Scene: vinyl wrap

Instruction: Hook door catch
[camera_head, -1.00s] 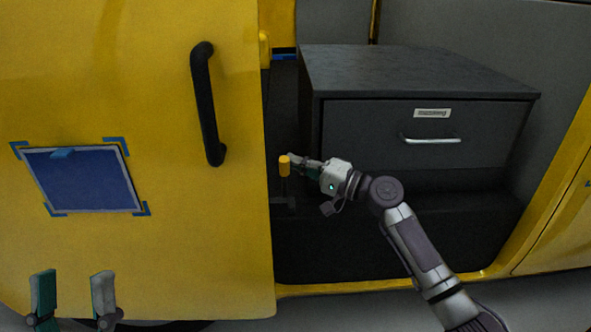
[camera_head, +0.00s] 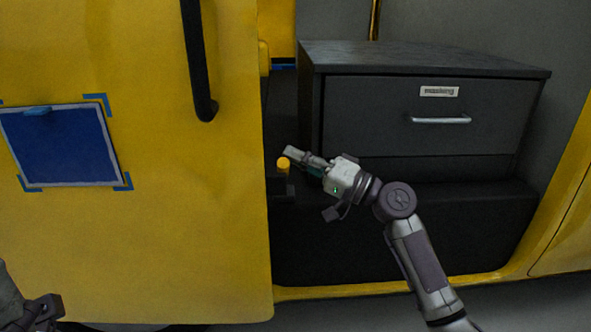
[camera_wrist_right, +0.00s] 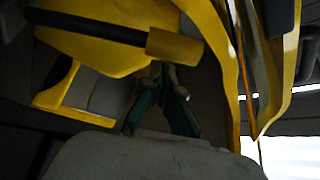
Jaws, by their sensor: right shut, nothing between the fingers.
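The door catch is a dark lever with a yellow tip (camera_head: 283,166), at the free edge of the yellow door (camera_head: 215,235). Its dark base sits just below the tip. My right gripper (camera_head: 290,152) is shut and empty, its fingertips just behind and beside the yellow tip. In the right wrist view, the catch shows as a dark rod with a yellow end (camera_wrist_right: 175,48); the teal fingers (camera_wrist_right: 160,72) converge just below that end. I cannot tell whether they touch it. A small part of my left arm or hand shows at the lower left; its fingertips cannot be made out.
A black handle (camera_head: 199,70) and a blue panel (camera_head: 62,145) with corner marks are on the door. A dark drawer cabinet (camera_head: 385,110) stands inside the opening, right of my right gripper. The yellow frame (camera_head: 545,215) bounds the opening on the right.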

